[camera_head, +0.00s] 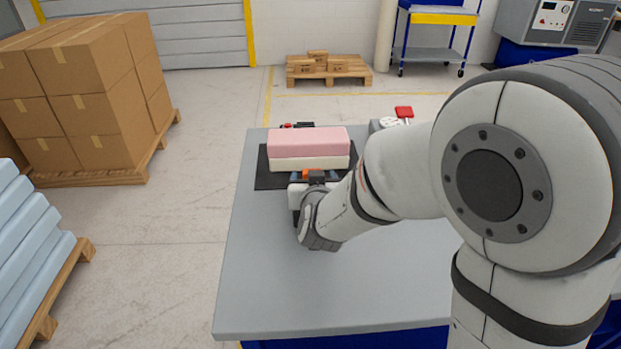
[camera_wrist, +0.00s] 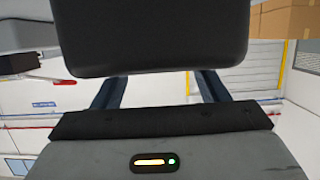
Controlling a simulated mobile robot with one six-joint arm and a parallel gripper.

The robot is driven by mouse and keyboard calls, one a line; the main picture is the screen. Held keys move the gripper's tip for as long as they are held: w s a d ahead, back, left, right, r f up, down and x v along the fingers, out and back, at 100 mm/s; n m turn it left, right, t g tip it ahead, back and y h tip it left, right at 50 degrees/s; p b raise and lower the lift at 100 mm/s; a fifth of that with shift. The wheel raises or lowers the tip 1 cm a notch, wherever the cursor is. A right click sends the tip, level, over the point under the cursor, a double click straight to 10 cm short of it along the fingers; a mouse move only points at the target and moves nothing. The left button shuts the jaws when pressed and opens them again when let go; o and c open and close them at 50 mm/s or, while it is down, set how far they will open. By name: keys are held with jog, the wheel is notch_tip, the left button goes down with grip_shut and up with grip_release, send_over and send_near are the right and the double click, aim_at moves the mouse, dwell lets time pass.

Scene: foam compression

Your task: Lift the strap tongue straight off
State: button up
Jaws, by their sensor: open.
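A foam block, pink (camera_head: 307,140) over a cream layer (camera_head: 310,163), lies on a black mat (camera_head: 264,178) at the table's far left. My gripper (camera_head: 313,175) is at the near side of the foam, with its blue fingers apart. A small orange piece (camera_head: 307,174) shows between the fingers; I cannot tell whether it is the strap tongue. In the wrist view, two dark blue fingers of my gripper (camera_wrist: 158,88) stand apart, and a large dark block (camera_wrist: 152,38) hides their ends. No strap tongue can be made out clearly.
The grey table (camera_head: 265,290) is clear in front of the arm. A red-topped item (camera_head: 404,112) stands behind my arm, and small dark and red parts (camera_head: 297,126) lie behind the foam. Stacked cartons (camera_head: 85,95) stand on a pallet at left.

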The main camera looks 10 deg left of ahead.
jog(key=shift+x, duration=1.6)
jog(key=shift+s+f, duration=0.1)
jog(key=c, duration=1.1)
